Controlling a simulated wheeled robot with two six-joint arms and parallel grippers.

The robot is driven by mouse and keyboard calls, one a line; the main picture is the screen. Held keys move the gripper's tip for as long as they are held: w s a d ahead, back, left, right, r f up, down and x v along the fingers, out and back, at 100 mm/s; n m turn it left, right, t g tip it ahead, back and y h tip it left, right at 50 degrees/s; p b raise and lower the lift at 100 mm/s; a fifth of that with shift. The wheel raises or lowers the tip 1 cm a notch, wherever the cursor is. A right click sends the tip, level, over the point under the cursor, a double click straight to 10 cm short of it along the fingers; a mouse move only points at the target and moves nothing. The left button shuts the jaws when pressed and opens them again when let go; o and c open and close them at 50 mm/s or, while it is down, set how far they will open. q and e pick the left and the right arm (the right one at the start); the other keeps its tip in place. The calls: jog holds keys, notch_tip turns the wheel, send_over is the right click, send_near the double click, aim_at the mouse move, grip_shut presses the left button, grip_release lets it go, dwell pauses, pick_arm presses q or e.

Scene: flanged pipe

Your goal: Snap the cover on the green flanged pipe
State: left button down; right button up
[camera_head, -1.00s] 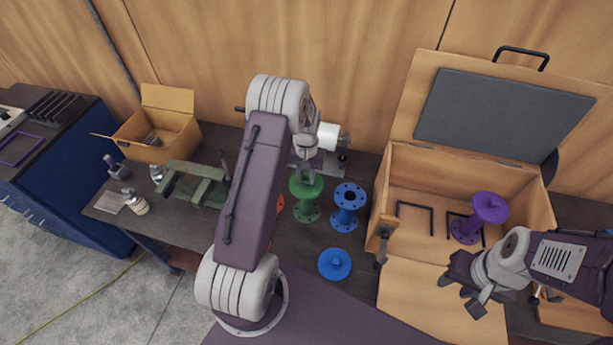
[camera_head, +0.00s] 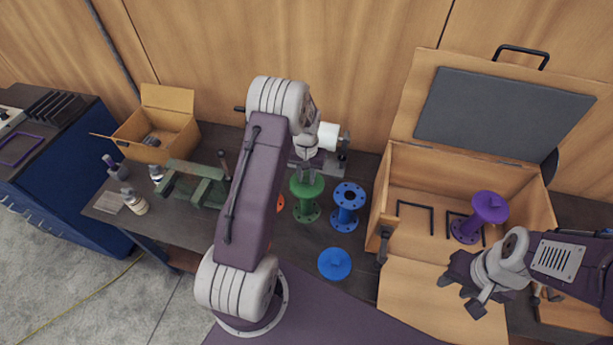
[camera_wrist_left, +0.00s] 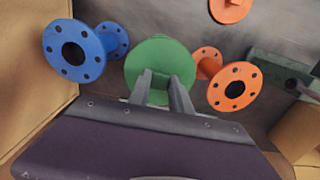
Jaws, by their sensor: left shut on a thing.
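The green flanged pipe (camera_head: 307,213) stands upright on the table, its lower flange with bolt holes showing. A green disc, the cover (camera_wrist_left: 150,53), is at its top and hides the pipe below it in the left wrist view. My left gripper (camera_head: 306,168) points down above the pipe; in the left wrist view its fingers (camera_wrist_left: 160,88) are shut on the cover's middle. I cannot tell whether the cover is fully seated. My right gripper (camera_head: 458,294) is open and empty over the wooden box's front flap.
A blue flanged pipe (camera_head: 346,208) stands close right of the green one; a blue cover (camera_head: 335,264) lies in front. An orange flanged pipe (camera_wrist_left: 229,84) is near too. A purple capped pipe (camera_head: 487,209) stands in the open wooden box (camera_head: 410,190). A green vise (camera_head: 193,184) is left.

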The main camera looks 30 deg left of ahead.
aim_at(307, 179)
pick_arm(q)
jog(key=shift+f+b, duration=0.3)
jog(key=shift+f, duration=0.05)
dwell(1.1)
jog(key=c, duration=1.1)
grip_release()
jog(key=shift+o, duration=0.3)
jog(key=o, duration=0.4)
jog(key=shift+r, duration=0.1)
jog(key=shift+r+p, duration=2.15)
jog(key=shift+r, duration=0.6)
